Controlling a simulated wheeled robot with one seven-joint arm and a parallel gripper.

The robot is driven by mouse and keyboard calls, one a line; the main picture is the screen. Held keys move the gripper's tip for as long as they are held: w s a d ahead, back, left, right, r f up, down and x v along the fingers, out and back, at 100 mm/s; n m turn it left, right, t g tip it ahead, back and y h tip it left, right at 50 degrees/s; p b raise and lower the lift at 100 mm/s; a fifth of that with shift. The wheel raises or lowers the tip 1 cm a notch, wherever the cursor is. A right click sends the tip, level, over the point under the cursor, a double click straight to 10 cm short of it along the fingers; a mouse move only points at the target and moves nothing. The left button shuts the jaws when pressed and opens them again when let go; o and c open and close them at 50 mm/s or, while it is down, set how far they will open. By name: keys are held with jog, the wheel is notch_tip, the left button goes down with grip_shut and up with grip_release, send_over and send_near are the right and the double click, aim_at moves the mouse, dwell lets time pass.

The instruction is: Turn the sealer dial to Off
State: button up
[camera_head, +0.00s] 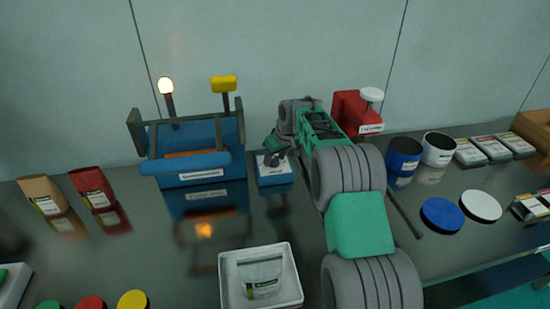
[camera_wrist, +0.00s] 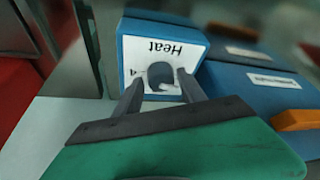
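The dial (camera_wrist: 160,72) is a small dark grey knob on a blue box (camera_wrist: 131,48) with a white face. The wrist view shows the word "Heat" upside down on that face; other marks beside the knob are partly hidden. My gripper (camera_wrist: 158,78) has its two fingers apart, one on each side of the knob, with small gaps seeming to show. I cannot tell whether either finger touches it. In the head view the blue box (camera_head: 276,178) stands right of a larger blue machine (camera_head: 190,164), and my gripper hides the dial.
The blue machine carries a lit lamp (camera_head: 166,86) and a yellow-topped post (camera_head: 223,84). A red device (camera_head: 350,111) stands behind my arm at the right. A white tray (camera_head: 228,292) with a pouch sits in front. Brown (camera_head: 43,192) and red (camera_head: 92,185) bags stand left.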

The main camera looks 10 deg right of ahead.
jog(key=shift+o, duration=0.9)
